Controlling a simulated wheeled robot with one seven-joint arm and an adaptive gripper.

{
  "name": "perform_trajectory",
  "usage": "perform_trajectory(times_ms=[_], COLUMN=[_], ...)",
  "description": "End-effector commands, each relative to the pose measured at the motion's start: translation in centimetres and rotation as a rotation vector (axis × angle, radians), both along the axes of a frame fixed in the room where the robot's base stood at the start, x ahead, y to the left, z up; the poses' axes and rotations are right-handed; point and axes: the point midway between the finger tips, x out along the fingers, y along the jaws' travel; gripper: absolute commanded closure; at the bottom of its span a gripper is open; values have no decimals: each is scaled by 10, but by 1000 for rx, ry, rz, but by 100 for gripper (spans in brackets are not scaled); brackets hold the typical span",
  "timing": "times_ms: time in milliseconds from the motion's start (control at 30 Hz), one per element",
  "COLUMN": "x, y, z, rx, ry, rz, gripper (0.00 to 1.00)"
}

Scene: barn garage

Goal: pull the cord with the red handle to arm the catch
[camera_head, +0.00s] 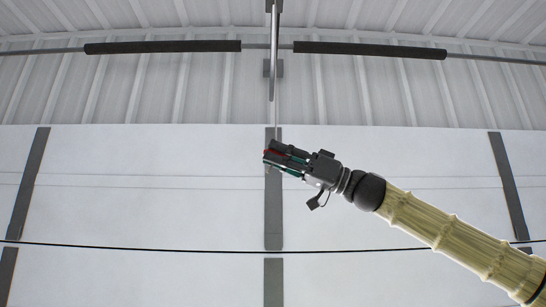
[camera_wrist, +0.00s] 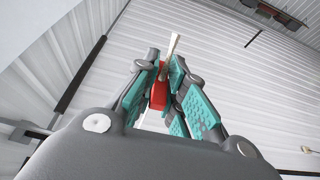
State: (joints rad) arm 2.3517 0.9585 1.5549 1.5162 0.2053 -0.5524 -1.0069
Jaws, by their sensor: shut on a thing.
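The red handle (camera_wrist: 158,94) sits between the teal-padded fingers of my gripper (camera_wrist: 165,85) in the wrist view. My gripper is shut on it. A pale cord (camera_wrist: 173,46) runs from the handle away from the fingers. In the head view, my gripper (camera_head: 272,158) is near the picture's middle, in front of the white door. A sliver of the red handle (camera_head: 274,153) shows between its fingers. The thin cord (camera_head: 276,115) rises from there toward the metal rail (camera_head: 274,60) above. The catch cannot be made out.
The white panelled garage door (camera_head: 130,190) with dark vertical strips fills the background. A horizontal bar with dark springs (camera_head: 370,49) crosses above my gripper. A thin black cable (camera_head: 130,247) crosses the door lower down. The space left of my gripper is clear.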

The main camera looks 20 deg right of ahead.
Motion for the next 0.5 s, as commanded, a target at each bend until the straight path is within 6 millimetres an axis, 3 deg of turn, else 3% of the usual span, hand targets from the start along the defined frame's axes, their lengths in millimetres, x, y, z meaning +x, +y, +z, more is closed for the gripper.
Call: perform_trajectory(times_ms=[267, 300, 400, 500], x=[3, 3, 3, 2], y=[0, 0, 0, 0], z=[-3, -3, -3, -2], rx=[-2, -2, -2, -2], ry=[4, 4, 4, 2], rz=[-2, -2, -2, -1], gripper=[100, 85, 66, 66])
